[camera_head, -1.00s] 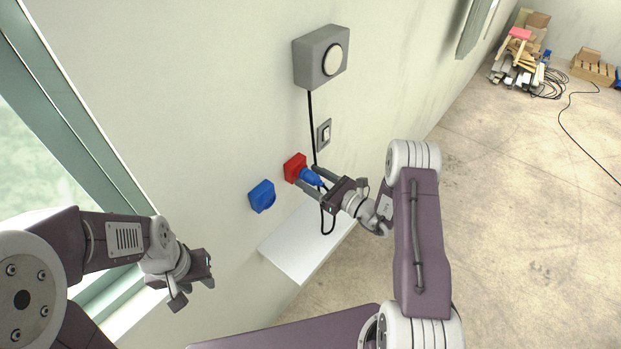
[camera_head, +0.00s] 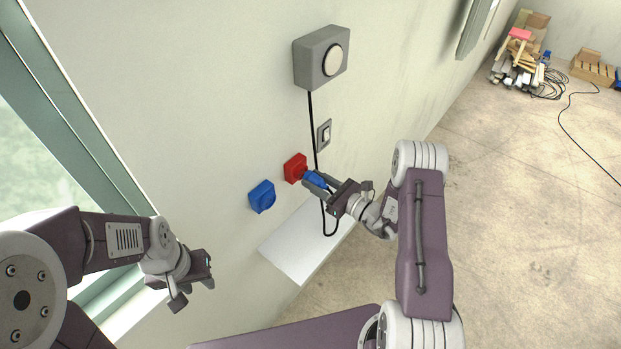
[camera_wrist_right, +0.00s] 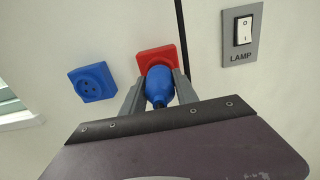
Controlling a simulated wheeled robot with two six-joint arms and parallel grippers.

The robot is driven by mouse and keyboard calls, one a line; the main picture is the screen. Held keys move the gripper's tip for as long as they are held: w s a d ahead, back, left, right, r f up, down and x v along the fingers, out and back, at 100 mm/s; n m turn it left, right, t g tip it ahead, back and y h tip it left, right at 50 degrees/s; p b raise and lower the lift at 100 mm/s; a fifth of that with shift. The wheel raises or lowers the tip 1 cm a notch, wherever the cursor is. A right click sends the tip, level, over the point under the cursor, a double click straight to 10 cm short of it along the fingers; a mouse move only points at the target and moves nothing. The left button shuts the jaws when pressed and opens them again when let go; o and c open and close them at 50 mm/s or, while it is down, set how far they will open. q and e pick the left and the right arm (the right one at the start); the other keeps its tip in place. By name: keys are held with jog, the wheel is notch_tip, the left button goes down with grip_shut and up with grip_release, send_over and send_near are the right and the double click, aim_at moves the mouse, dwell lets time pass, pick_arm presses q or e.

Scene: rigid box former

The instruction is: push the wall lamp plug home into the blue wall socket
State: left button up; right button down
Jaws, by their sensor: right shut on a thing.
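The blue wall socket (camera_head: 262,196) is on the wall, left of a red wall socket (camera_head: 294,168). Its face with holes shows empty in the right wrist view (camera_wrist_right: 93,82). The blue lamp plug (camera_head: 316,181) is at the red socket, and its cord hangs below. My right gripper (camera_head: 309,180) is shut on the plug. In the right wrist view the plug (camera_wrist_right: 158,88) sits between the two fingers, in front of the red socket (camera_wrist_right: 156,58); its front end is hidden. My left gripper (camera_head: 192,284) is empty, away from the wall sockets near the window; its jaw opening is unclear.
A grey wall lamp (camera_head: 318,58) is above, with a black cord running down the wall. A switch labelled LAMP (camera_wrist_right: 241,37) is right of the sockets. A white shelf (camera_head: 300,248) juts out below them. The window frame (camera_head: 88,140) is at the left.

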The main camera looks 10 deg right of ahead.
jog(key=shift+s+d, duration=0.3)
jog(key=shift+d, duration=0.05)
jog(key=shift+s+d, duration=0.2)
jog(key=shift+s, duration=0.1)
jog(key=shift+v, duration=1.5)
